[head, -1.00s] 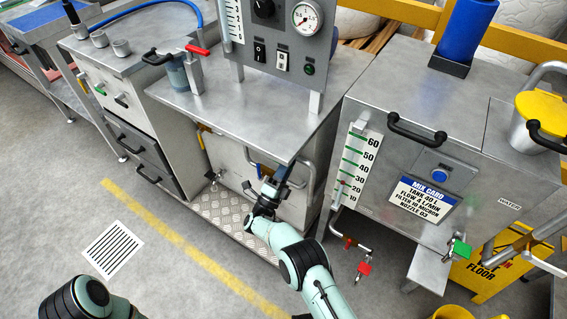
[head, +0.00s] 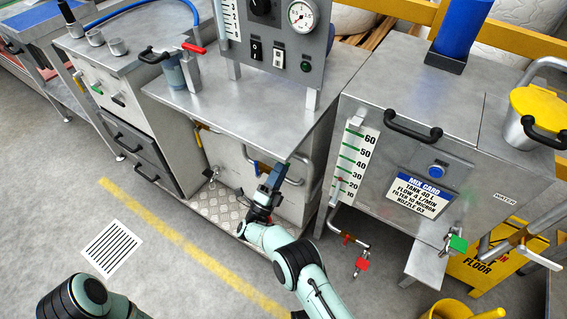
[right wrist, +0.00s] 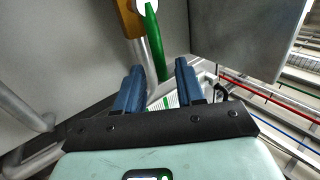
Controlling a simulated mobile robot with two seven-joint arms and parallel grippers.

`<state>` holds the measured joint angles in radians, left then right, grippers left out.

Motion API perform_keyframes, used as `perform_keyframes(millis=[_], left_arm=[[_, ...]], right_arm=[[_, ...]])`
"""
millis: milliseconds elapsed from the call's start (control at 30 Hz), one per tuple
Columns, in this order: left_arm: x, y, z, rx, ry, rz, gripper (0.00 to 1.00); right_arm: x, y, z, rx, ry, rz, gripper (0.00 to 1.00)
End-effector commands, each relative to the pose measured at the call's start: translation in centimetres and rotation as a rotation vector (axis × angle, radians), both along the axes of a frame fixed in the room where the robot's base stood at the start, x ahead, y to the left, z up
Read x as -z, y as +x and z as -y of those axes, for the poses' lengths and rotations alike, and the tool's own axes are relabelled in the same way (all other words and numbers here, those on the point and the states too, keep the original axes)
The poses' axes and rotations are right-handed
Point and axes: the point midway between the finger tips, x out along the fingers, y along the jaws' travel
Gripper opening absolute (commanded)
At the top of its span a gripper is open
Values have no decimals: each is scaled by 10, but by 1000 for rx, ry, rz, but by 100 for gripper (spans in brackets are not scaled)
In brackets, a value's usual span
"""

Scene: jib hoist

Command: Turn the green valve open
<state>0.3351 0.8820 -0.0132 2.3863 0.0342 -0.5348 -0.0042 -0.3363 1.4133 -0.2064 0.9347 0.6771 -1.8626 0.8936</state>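A green valve lever (right wrist: 155,42) on a brass-coloured body and pipe shows close up in the right wrist view. Its lower end lies between my right fingertips in the picture, with a gap on both sides; I cannot tell how deep it sits. My right gripper (right wrist: 160,70) is open, its two blue fingers apart. In the head view my right gripper (head: 276,174) is below the middle bench's front edge, and that lever cannot be made out there. Another green-handled valve (head: 457,243) is on the right tank. My left arm shows at lower left, its gripper out of view.
The middle bench top (head: 240,105) overhangs near my right gripper. A red-handled valve (head: 361,265) hangs below the grey tank (head: 375,200). A yellow bucket (head: 455,309) stands at lower right. The floor at left is clear, with a striped sheet (head: 112,248).

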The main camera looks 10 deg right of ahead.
Motion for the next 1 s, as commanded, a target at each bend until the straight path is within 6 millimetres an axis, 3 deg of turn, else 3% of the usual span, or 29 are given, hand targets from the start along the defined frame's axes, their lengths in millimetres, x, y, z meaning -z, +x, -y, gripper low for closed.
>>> perform_keyframes(millis=[200,433,1000], left_arm=[[-8,9,2,3,1,30,43],[-16,17,2,4,3,57,43],[-19,22,3,4,4,73,43]], right_arm=[[29,-30,-32,-4,1,-3,38],[49,-52,-54,-4,0,-1,38],[55,-58,-60,-2,1,1,38]])
